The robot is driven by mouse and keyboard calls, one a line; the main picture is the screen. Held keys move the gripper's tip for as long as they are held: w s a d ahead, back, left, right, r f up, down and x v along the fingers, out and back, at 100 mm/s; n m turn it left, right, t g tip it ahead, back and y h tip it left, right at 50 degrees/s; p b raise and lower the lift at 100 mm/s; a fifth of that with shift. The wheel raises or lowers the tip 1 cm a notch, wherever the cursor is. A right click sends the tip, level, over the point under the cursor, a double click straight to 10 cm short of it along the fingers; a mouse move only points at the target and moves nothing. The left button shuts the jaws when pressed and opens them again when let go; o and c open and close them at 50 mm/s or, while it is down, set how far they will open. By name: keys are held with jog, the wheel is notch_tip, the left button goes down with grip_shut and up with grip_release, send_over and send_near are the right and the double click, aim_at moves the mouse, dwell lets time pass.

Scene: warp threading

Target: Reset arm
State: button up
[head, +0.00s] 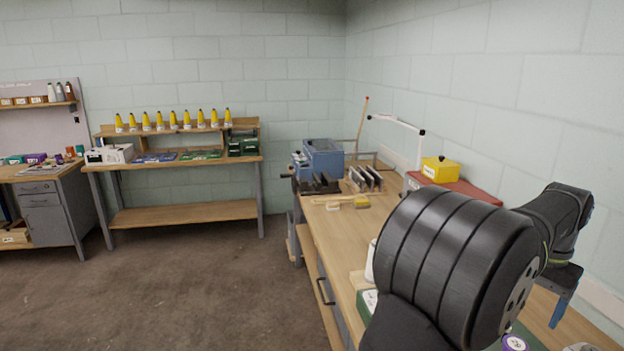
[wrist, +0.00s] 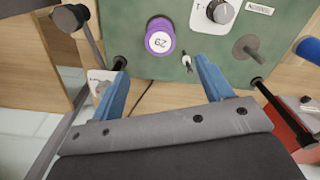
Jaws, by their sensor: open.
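My gripper (wrist: 160,88) shows in the wrist view with its two blue fingers spread wide apart and nothing between them. It is above a green panel (wrist: 185,25) that carries a purple spool (wrist: 160,37) marked with a number, a white dial (wrist: 213,16) with a black knob, and a small metal fitting (wrist: 186,60). In the head view, my arm fills the right foreground, and a blue finger (head: 561,311) of the gripper points down at the right. The purple spool (head: 514,343) shows at the bottom edge there. My arm hides much of the bench behind it.
The wooden bench (head: 335,222) runs along the right wall. A blue vise-like machine (head: 322,158), a yellow box (head: 440,169) and a red case (head: 465,190) stand on it. A shelf bench (head: 185,213) with several yellow cones stands at the back. The floor (head: 190,290) on the left is clear.

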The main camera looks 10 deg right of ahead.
aim_at(516, 344)
notch_tip(516, 344, down, 13)
jog(key=shift+r, duration=0.2)
jog(key=shift+r, duration=0.15)
dwell(0.3)
notch_tip(516, 344, up, 16)
jog(key=r, duration=0.1)
notch_tip(516, 344, down, 17)
jog(key=shift+f, duration=0.2)
notch_tip(516, 344, up, 9)
jog(key=shift+f, duration=0.1)
jog(key=shift+n, duration=0.3)
jog(key=shift+w+a+f, duration=0.1)
jog(key=shift+w+a, duration=0.3)
jog(key=shift+w, duration=0.3)
jog(key=shift+w+a+f, duration=0.15)
jog(key=shift+w+a, duration=0.25)
jog(key=shift+w, duration=0.25)
jog(key=shift+w+a+f, duration=0.1)
jog(key=shift+w+a, duration=0.3)
jog(key=shift+w, duration=0.3)
